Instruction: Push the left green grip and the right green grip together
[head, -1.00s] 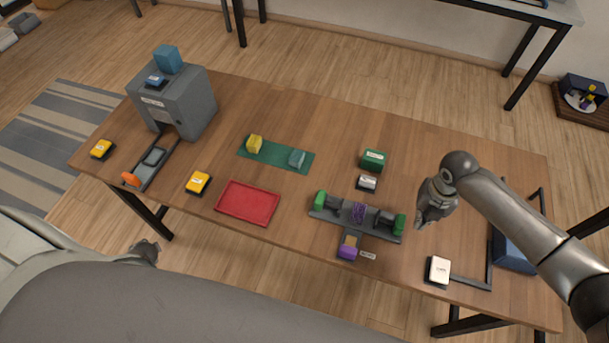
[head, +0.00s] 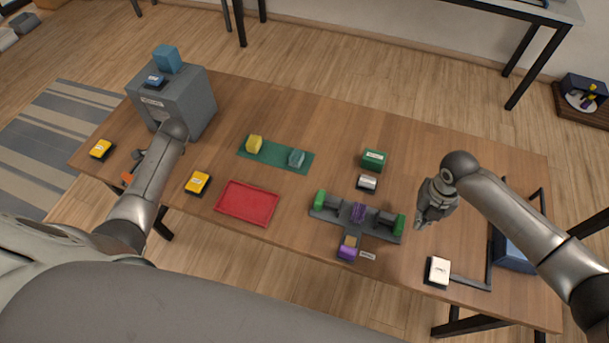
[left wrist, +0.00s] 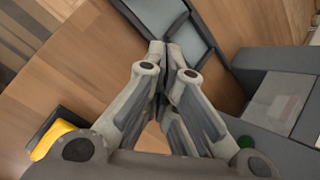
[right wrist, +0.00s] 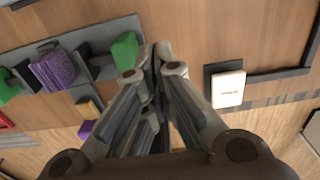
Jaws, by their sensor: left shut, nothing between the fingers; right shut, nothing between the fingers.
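The left green grip (head: 319,199) and the right green grip (head: 399,224) stand at opposite ends of a grey T-shaped base (head: 378,233). A purple cord piece (head: 358,212) sits between them, with gaps on both sides. The right wrist view also shows the left grip (right wrist: 9,90), the right grip (right wrist: 125,50) and the purple cord (right wrist: 53,69). My right gripper (head: 420,223) is shut and empty, just right of the right green grip. My left gripper (left wrist: 166,45) is shut and empty beside the grey machine, far from both grips; my arm partly hides it in the head view.
The grey machine (head: 196,108) stands at the table's left end. A green box (head: 373,160) is behind the base. A white-topped switch (head: 438,270) is at the front right.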

